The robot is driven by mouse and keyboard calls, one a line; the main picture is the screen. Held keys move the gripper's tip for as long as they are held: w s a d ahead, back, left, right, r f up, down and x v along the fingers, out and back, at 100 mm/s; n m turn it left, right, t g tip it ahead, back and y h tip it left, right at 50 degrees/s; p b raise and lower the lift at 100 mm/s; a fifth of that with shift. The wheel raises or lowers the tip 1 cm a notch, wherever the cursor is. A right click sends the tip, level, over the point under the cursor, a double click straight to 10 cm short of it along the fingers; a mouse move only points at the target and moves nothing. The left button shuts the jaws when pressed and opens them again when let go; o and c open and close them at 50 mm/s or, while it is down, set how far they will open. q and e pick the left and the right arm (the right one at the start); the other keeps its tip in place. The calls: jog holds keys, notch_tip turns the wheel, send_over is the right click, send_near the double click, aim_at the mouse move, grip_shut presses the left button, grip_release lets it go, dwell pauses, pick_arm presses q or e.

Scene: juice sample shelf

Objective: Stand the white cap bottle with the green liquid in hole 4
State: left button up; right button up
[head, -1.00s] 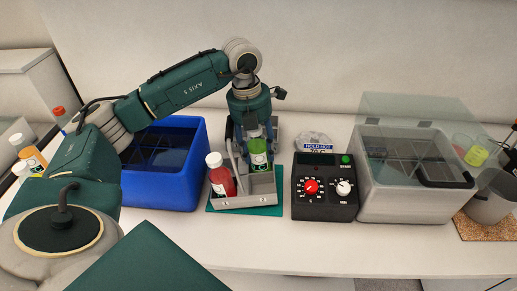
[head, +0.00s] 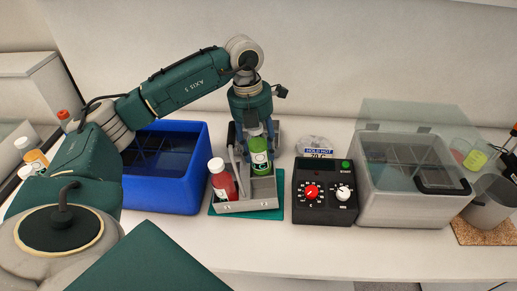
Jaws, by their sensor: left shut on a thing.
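The bottle with green liquid (head: 260,163) has a white cap, partly hidden by my gripper. It is at the back right of a grey metal caddy (head: 246,206) with a handle. My left gripper (head: 257,138) comes down from above and is shut on this bottle near its top. The bottle's base is hidden by the caddy wall, so I cannot tell whether it touches the caddy floor. Hole 4 cannot be made out. My right gripper is not in view.
A red bottle with a white cap (head: 220,180) stands at the caddy's left. The caddy sits on a green mat (head: 276,214). A blue crate (head: 160,189), a black control box (head: 325,208) and a clear-lidded grey bin (head: 402,207) flank it. The table front is clear.

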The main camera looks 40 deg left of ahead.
pick_arm(q)
jog(key=shift+r, duration=0.45)
jog(key=o, duration=1.6)
jog(key=shift+c, duration=0.2)
